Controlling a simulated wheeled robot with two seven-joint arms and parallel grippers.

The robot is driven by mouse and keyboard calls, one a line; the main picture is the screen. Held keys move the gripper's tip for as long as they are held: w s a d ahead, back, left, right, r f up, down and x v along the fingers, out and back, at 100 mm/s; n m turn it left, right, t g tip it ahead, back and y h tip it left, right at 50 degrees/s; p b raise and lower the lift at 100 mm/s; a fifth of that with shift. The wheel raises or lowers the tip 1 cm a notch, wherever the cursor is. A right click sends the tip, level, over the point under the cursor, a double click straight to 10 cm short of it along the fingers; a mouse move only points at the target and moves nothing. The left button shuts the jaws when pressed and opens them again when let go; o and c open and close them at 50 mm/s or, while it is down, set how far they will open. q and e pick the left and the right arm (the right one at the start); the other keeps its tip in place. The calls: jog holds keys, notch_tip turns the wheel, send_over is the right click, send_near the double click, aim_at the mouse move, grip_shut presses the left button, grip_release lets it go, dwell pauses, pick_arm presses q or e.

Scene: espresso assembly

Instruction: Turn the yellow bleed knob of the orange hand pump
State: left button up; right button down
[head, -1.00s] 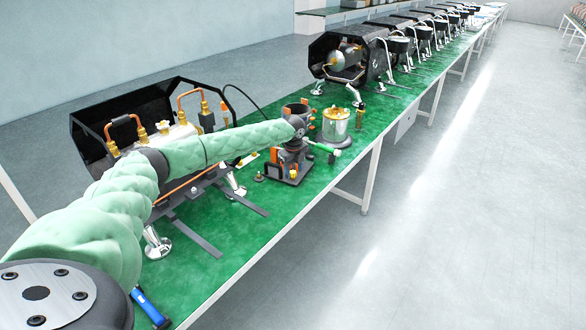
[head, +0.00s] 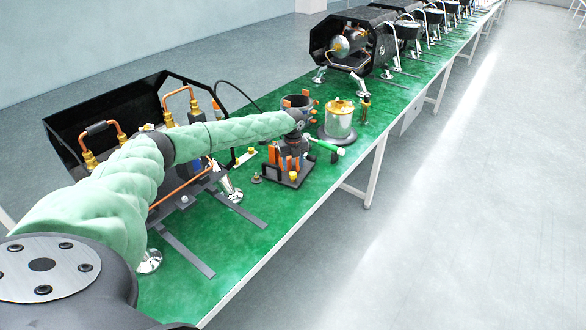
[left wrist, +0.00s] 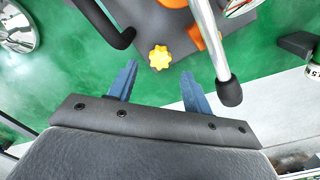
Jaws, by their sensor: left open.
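The orange hand pump (head: 293,163) stands on the green bench top, on a dark base with orange parts. Its yellow bleed knob (left wrist: 159,56) is a small lobed knob in the left wrist view, at the edge of the dark base. It shows small in the head view (head: 293,176). My left gripper (left wrist: 159,69) is open, its two blue fingers apart and empty. The knob appears between and just beyond the fingertips; I cannot tell the height gap. In the head view my left arm hides part of the pump's surroundings, and the fingers do not show clearly. My right gripper is not in view.
A silver lever with a black end (left wrist: 229,85) reaches down close to the right finger in the left wrist view. An open espresso machine (head: 110,115) stands left.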

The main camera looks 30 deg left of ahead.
aim_at(293, 173)
pick_arm(q)
notch_tip(293, 173, down, 3)
jog(key=shift+w+a+r+p, duration=0.1)
jog(key=shift+w+r+p, duration=0.1)
jog(key=shift+p, duration=0.15)
jog(key=shift+s+f, duration=0.25)
jog(key=shift+f, duration=0.4)
jog(key=shift+w+f, duration=0.1)
jog(key=shift+f, duration=0.15)
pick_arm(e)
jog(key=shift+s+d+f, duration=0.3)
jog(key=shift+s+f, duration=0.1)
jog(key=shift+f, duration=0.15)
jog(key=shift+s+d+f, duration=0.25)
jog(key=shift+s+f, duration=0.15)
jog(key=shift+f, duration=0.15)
pick_arm(q)
jog(key=shift+r, duration=0.1)
jog(key=c, duration=1)
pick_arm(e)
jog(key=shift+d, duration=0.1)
